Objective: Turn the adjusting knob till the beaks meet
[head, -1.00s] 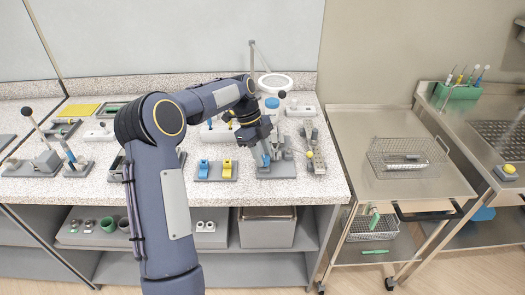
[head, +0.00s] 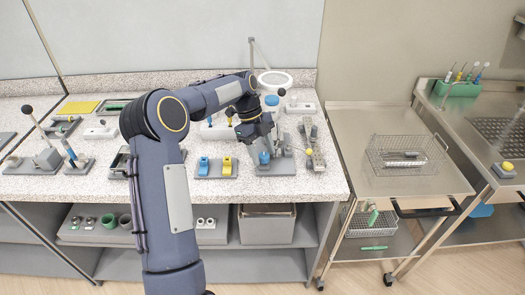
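My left arm reaches over the bench, and its gripper (head: 264,149) points down at a grey fixture (head: 278,169) near the bench's front edge. A blue knob (head: 264,158) on that fixture shows just below the fingertips. Whether the fingers touch it or are closed on it is too small to tell. Grey upright parts of the fixture stand just right of the gripper. The beaks cannot be made out, and the gripper hides part of the fixture. My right gripper is not in view.
A ring magnifier (head: 275,80) is behind. A steel cart (head: 350,130) stands to the right.

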